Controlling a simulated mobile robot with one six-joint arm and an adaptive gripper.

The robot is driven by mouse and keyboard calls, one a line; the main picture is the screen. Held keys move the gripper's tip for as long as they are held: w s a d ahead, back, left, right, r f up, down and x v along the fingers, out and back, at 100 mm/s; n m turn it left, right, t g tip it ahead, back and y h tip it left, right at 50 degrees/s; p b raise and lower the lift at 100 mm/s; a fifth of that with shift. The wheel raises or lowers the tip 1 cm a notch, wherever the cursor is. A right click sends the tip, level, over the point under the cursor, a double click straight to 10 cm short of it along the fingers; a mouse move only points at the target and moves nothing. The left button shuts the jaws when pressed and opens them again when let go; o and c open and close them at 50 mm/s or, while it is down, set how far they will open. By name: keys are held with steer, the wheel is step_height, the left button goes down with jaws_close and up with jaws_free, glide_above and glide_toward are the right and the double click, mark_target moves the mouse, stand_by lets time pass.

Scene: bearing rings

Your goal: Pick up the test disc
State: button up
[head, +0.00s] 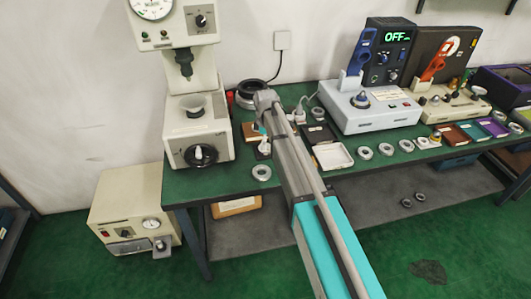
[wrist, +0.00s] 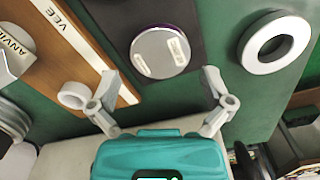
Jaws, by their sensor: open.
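A round silver disc with two pale marks and a purple edge (wrist: 160,52), which looks like the test disc, lies on a dark pad (wrist: 188,20) in the wrist view. My gripper (wrist: 161,80) is open and empty, with its fingers spread to either side below the disc in the picture. The disc lies beyond the fingertips, roughly centred between them, and no finger visibly touches it. In the head view my arm reaches over the green bench, and I cannot clearly make out the disc there.
In the wrist view a thick metal ring (wrist: 275,45) lies right of the pad. A brown strip lettered VEE (wrist: 70,45) and a small pale ring (wrist: 73,95) are at left. In the head view a tall tester (head: 198,120) stands left and a white tray (head: 333,156) lies right of my arm.

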steer(key=shift+f+b, duration=0.95)
steer(key=shift+f, duration=0.25)
steer(key=c, duration=1.1)
